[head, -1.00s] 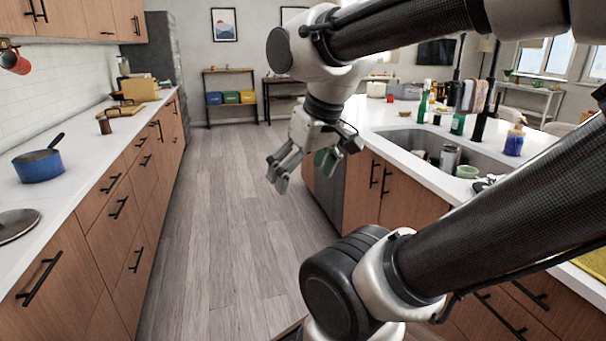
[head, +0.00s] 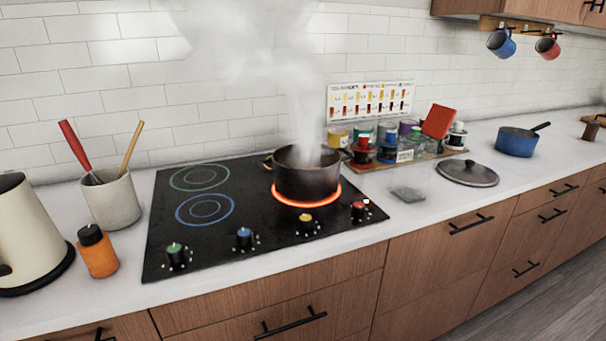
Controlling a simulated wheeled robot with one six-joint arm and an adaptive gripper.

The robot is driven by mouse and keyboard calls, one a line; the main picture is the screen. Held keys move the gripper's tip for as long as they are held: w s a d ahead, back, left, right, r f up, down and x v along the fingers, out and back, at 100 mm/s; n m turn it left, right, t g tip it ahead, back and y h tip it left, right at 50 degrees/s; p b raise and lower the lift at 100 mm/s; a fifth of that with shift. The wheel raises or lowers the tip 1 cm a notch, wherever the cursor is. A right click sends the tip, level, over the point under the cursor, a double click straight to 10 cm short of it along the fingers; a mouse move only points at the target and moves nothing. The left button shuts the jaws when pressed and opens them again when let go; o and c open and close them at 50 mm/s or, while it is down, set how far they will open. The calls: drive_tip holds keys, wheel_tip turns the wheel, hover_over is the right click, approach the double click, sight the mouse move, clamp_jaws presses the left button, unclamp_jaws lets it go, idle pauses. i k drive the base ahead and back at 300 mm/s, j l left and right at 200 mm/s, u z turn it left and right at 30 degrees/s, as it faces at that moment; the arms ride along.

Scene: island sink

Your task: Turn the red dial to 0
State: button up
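The red dial (head: 358,210) sits at the right front corner of the black stovetop (head: 260,190) in the head view. Small white marks ring it, but its setting is too small to read. A dark steaming pot (head: 306,180) stands on a burner that glows orange-red, just left of and behind the red dial. A yellow dial (head: 305,224), a blue dial (head: 244,238) and a green dial (head: 175,254) stand in a row to its left. My gripper and arm are outside the current view.
A spice rack (head: 380,155) and a pot lid (head: 468,172) are right of the stove. A blue pan (head: 516,142) is farther right. An orange bottle (head: 97,251), a utensil crock (head: 111,198) and a cream kettle (head: 28,235) stand left. The counter front by the dials is clear.

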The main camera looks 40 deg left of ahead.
sight(358, 208)
drive_tip(key=u, duration=1.05)
